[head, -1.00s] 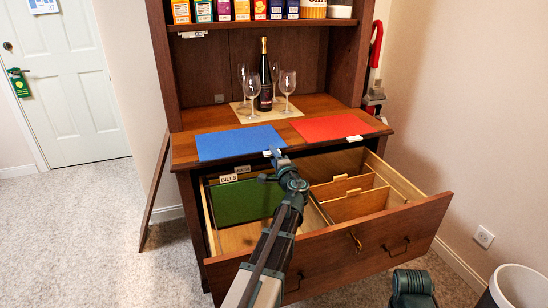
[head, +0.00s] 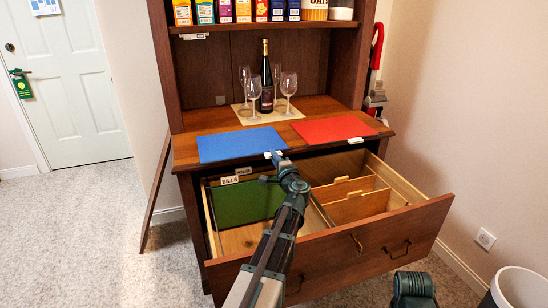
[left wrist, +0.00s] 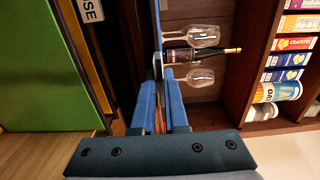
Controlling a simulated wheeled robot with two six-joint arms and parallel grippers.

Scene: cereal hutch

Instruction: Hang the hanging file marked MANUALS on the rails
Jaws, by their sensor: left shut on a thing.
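A blue hanging file (head: 240,143) lies flat on the hutch counter, its front edge near the counter's edge. A white tab at that edge is too small to read. My left gripper (head: 275,160) is shut on the file's front edge by the tab. In the left wrist view the file (left wrist: 157,25) shows edge-on between the fingers (left wrist: 158,98). A red file (head: 333,127) lies flat to its right, its tab also unreadable. The rails are in the open drawer (head: 345,248), partly hidden by my left arm. My right gripper's fingers are out of view.
A green file marked BILLS (head: 245,203) hangs at the drawer's left, with a HOUSE tab behind it. Wooden dividers (head: 358,208) fill the right part. A bottle (head: 266,80) and several wine glasses (head: 288,85) stand on a mat behind the files.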

